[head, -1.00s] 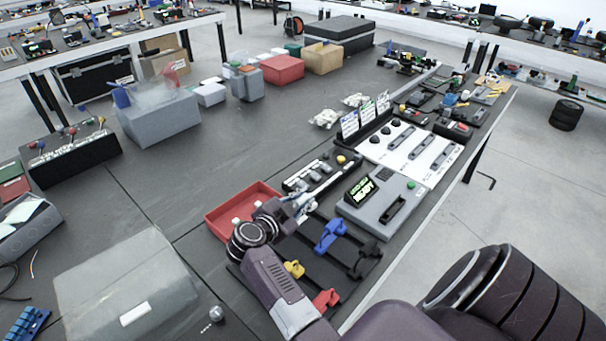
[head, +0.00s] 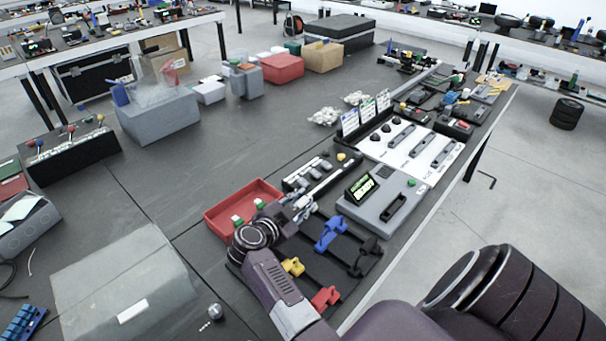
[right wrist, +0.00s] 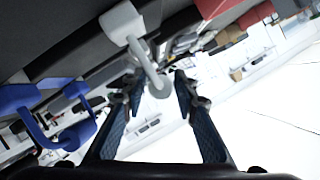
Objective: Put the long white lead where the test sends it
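A white lead (right wrist: 122,25) hangs from a dark rack in the right wrist view, and its curved end reaches between the fingertips of my right gripper (right wrist: 158,88). The fingers are apart, with a gap around the white end. In the head view my right gripper (head: 303,206) is at the far left end of the rack, where its wrist hides most of the white lead. A grey tester (head: 383,206) with a lit green display (head: 361,188) stands beyond the rack. The display text is too small to read. My left gripper is not in view.
Blue (head: 329,234), black (head: 366,258), yellow (head: 293,266) and red (head: 325,298) leads lie on the rack. A red tray (head: 213,228) with green-topped items is left of it.

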